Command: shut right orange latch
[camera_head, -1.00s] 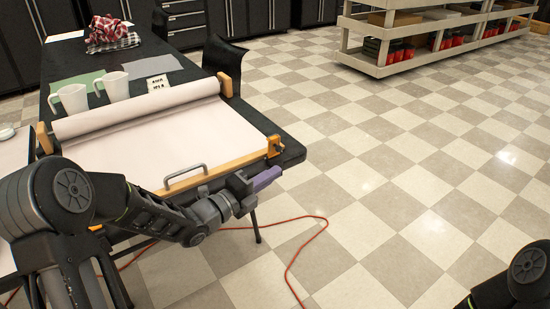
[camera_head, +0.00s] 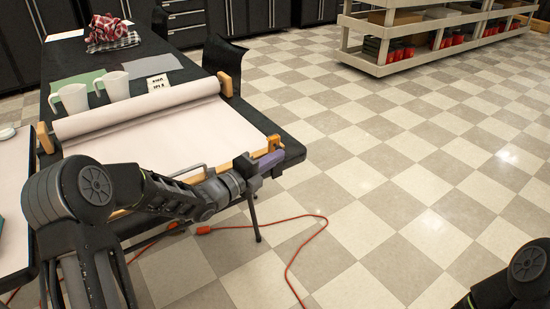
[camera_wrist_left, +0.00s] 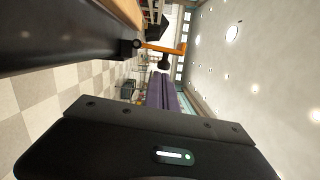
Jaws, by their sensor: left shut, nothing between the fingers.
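In the left wrist view the latch shows as an orange bar (camera_wrist_left: 164,48) with a bent end and a black knob, beyond the fingers. My left gripper's purple fingers (camera_wrist_left: 161,93) are closed with nothing between them. They are at the latch in the head view; I cannot tell if they touch it. My right gripper is out of frame.
A metal handle (camera_head: 184,172) is on the mold's front, partly behind my left arm. A paper roll (camera_head: 138,107), two white pitchers (camera_head: 116,87) and a label card (camera_head: 158,82) are on the black table. Open floor lies to the right, with an orange cord (camera_head: 300,250).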

